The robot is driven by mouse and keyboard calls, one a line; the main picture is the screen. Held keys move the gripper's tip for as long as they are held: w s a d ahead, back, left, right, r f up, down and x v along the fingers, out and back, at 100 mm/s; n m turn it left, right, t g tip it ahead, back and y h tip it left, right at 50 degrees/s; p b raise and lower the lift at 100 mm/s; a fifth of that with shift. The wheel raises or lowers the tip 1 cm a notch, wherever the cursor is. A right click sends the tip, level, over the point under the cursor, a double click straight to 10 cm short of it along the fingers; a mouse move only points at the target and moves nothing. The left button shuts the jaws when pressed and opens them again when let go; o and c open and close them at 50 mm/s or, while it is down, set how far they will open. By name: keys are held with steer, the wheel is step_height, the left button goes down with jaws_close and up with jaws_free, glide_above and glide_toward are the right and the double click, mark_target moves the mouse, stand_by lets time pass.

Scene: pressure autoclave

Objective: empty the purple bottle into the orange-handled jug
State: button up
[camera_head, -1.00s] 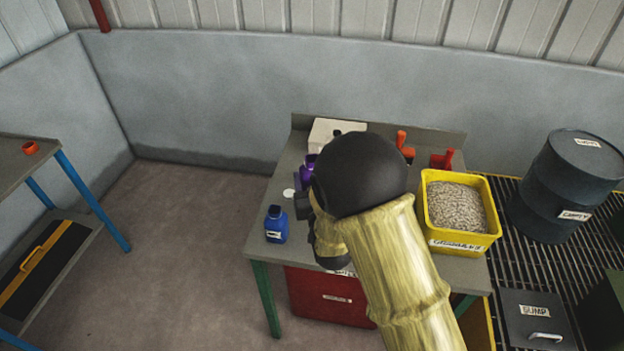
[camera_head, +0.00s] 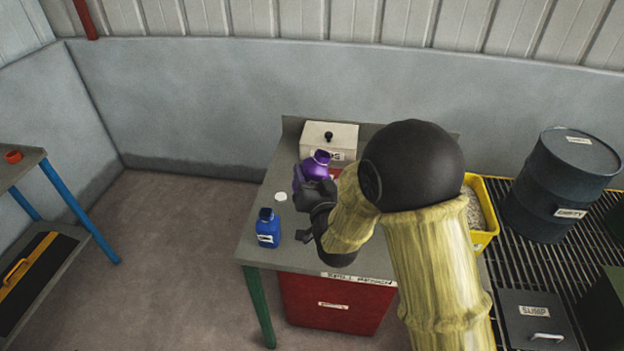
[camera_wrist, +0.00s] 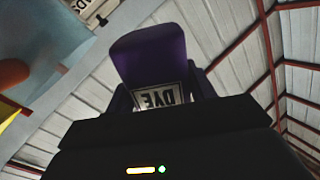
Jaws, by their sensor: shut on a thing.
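The purple bottle (camera_head: 316,167) is above the table in the head view, its neck toward the upper right. Its exact tilt is hard to tell. In the wrist view the bottle (camera_wrist: 148,55) fills the space between my fingers, with a "DYE" label appearing upside down. My gripper (camera_head: 304,183) is shut on it. The orange-handled jug cannot be seen in the head view, where my arm covers the back right of the table. A blurred orange shape (camera_wrist: 12,74) shows at the left edge of the wrist view; I cannot tell what it is.
A blue bottle (camera_head: 268,232) stands at the table's front left, with a white disc (camera_head: 281,197) behind it. A white box with a black knob (camera_head: 343,137) stands at the back. A yellow bin (camera_head: 484,240) is at the right, partly behind my arm. A red box (camera_head: 335,305) is below.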

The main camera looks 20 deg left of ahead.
steer(key=shift+m+b, duration=0.3)
steer(key=shift+m, duration=0.2)
steer(key=shift+s+a+f+m+b, duration=0.1)
steer(key=shift+a+m+b, duration=0.05)
steer(key=shift+m+b, duration=0.4)
steer(key=shift+s+a+m+b, duration=0.15)
steer(key=shift+m+b, duration=0.2)
steer(key=shift+m, duration=0.4)
steer(key=shift+s+a+f+m+b, duration=0.1)
steer(key=shift+a+f+m+b, duration=0.1)
steer(key=shift+m+b, duration=0.8)
steer(key=shift+s+a+f+m+b, duration=0.15)
steer(key=shift+m+b, duration=0.3)
steer(key=shift+m, duration=0.25)
steer(key=shift+w+f+m+b, duration=0.15)
steer(key=shift+m+b, duration=0.3)
steer(key=shift+m, duration=0.25)
steer(key=shift+s, duration=0.1)
steer(key=shift+f+m+b, duration=0.3)
steer(key=shift+m+b, duration=0.45)
steer(key=shift+b, duration=0.1)
steer(key=shift+f+m+b, duration=0.25)
steer(key=shift+m+b, duration=0.5)
steer(key=shift+b, duration=0.1)
stand_by(2.0)
